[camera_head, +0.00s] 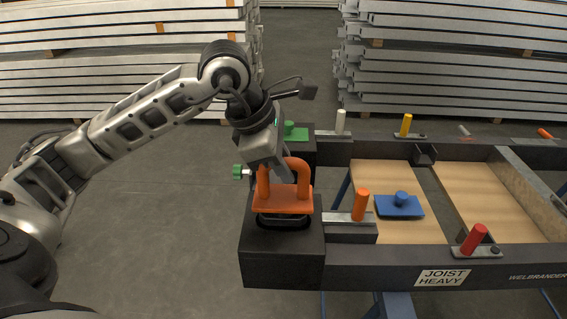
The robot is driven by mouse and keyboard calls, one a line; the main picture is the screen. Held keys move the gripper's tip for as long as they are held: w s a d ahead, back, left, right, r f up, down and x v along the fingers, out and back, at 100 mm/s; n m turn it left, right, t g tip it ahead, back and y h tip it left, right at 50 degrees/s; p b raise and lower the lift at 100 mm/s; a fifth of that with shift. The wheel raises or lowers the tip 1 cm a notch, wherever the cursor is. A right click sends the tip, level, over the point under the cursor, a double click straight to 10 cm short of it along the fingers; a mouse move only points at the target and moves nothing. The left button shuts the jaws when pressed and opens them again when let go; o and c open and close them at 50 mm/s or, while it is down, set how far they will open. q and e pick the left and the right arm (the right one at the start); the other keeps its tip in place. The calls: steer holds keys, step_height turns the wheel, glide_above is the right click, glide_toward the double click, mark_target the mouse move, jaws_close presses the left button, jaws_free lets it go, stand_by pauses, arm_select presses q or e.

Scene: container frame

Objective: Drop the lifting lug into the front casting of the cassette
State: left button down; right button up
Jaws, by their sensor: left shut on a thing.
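The lifting lug (284,201) is orange, with a flat base plate and an arched handle. It is upright over the front casting (281,268), a black block at the near left corner of the dark frame. A dark oblong opening with a rim shows just under the plate, mostly covered by it. I cannot tell whether the lug touches the casting or hangs slightly above it. My left gripper (281,172) comes down from above and is shut on the lug's handle. The fingertips are partly hidden by the handle. My right gripper is not in view.
An orange pin (361,204) stands right of the casting. A blue knobbed plate (400,207) lies on the wooden board. A green knobbed piece (296,132) sits on the rear casting. Left floor is clear.

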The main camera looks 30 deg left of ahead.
mark_target(289, 194)
arm_select(q)
steer(key=shift+r, duration=0.15)
stand_by(0.4)
steer(key=shift+f+b, duration=0.35)
steer(key=shift+f, duration=0.05)
steer(key=shift+f+b, duration=1.15)
steer(key=shift+f, duration=0.05)
stand_by(0.9)
steer(key=shift+f+b, duration=1.1)
steer(key=shift+f, duration=0.05)
stand_by(0.7)
steer(key=shift+f, duration=0.15)
stand_by(0.4)
